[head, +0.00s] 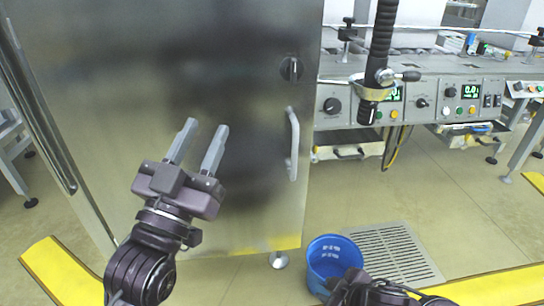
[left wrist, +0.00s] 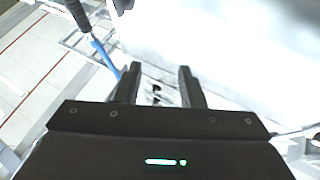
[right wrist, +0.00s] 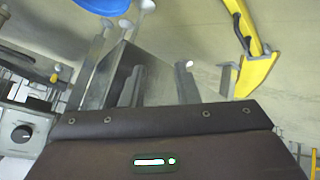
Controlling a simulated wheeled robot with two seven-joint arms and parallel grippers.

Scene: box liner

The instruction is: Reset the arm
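My left gripper (head: 206,125) is raised in front of the steel cabinet in the head view, pointing up. Its two fingers are apart with nothing between them, and they are also apart in the left wrist view (left wrist: 160,69). My right arm shows only as a dark part at the bottom edge of the head view, beside the blue bucket (head: 322,270); its fingertips cannot be made out there. In the right wrist view my right gripper (right wrist: 160,69) has its fingers apart and empty. The bucket shows at the top of that view (right wrist: 103,4).
The steel cabinet (head: 250,70) with a vertical handle (head: 292,145) fills the left and middle. A control bench (head: 430,98) with knobs and displays stands at the right. A floor grate (head: 392,255) and yellow floor barriers (head: 62,272) lie low.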

